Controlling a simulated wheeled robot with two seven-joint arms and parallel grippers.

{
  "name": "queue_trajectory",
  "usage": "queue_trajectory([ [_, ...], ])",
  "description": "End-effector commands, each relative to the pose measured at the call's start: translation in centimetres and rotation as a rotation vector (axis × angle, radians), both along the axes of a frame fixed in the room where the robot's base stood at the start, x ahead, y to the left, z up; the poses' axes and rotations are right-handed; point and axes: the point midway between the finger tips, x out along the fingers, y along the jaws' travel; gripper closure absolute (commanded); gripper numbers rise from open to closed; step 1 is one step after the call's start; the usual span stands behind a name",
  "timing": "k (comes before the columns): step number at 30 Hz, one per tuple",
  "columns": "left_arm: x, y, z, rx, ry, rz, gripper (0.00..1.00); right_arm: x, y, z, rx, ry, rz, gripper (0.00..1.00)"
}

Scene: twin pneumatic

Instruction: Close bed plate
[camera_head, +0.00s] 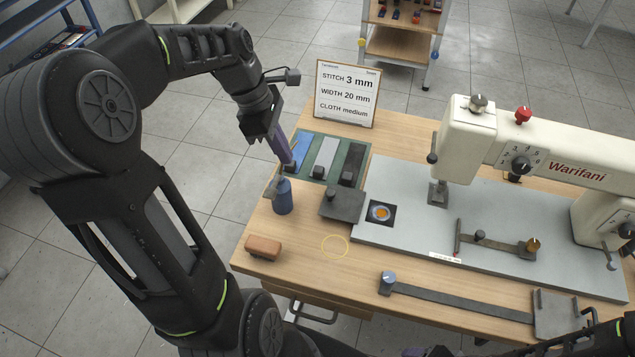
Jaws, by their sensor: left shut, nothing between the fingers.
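The white sewing machine (468,140) labelled Warifani stands on a grey bed (400,240). A square black opening (381,213) in the bed shows a round orange and silver part inside. A dark grey plate with a small knob, which looks like the bed plate (343,205), lies just left of this opening and leaves it uncovered. My left gripper (287,158) is shut and empty, pointing down above the left side of the table, near the cloth strips and behind the blue bottle. Its fingertips are hard to make out. My right gripper is not clearly visible.
A blue bottle (283,197) and a brown block (263,247) stand at the table's left. Cloth strips (324,158) lie on a green mat. A settings sign (346,94) stands behind. A long dark lever (460,302) runs along the front.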

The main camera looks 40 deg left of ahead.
Motion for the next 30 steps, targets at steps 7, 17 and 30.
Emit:
queue_trajectory([
  [7,0.3,-0.8,-2.6,-0.003,0.005,-0.003,1.00,0.0,0.0,0.1,0.000,0.000,0.000,0.31],
  [17,1.2,-2.6,-8.9,-0.003,0.005,-0.002,1.00,0.0,0.0,0.4,0.000,0.000,0.000,0.31],
  [30,3.2,-6.1,-9.9,0.000,0.000,-0.001,1.00,-0.1,0.0,1.3,-0.001,0.002,0.000,0.31],
])
